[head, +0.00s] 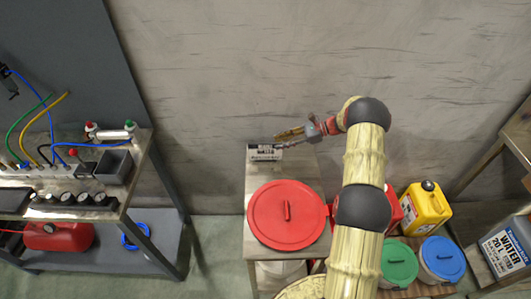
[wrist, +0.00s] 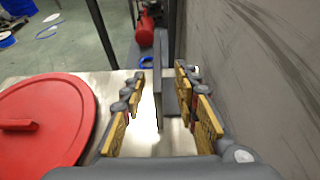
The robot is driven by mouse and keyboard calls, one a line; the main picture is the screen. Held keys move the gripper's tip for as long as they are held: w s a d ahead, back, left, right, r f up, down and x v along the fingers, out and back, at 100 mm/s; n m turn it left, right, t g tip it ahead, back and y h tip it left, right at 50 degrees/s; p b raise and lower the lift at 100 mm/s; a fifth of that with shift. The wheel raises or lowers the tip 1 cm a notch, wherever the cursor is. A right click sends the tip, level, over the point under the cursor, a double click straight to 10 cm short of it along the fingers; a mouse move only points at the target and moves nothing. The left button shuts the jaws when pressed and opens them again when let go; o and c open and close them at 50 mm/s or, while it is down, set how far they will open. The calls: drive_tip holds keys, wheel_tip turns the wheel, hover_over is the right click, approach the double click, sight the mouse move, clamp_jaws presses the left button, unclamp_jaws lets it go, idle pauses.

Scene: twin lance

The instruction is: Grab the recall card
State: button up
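In the wrist view a thin grey upright plate (wrist: 158,92), likely the same card seen edge-on, stands between my fingers, nearer the right one. My gripper (wrist: 160,85) is open, with a visible gap on the plate's left and a narrower one on its right. In the head view my gripper (head: 288,134) is at the card's upper right; its fingers are too small there to judge.
A large red lid (head: 287,215) lies on the table in front of the card. A grey wall (head: 220,90) is close behind the table. A workbench (head: 135,160) with cables and a dark bin stands left. A yellow can (head: 425,208) and lidded buckets stand right.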

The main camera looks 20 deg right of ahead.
drive_tip(key=b, duration=0.2)
hover_over(265, 159)
drive_tip(key=f, duration=0.3)
drive_tip(key=shift+w+d+f, duration=0.2)
drive_tip(key=shift+w, duration=0.05)
drive_tip(key=c, duration=0.3)
drive_tip(key=c, duration=0.4)
clamp_jaws()
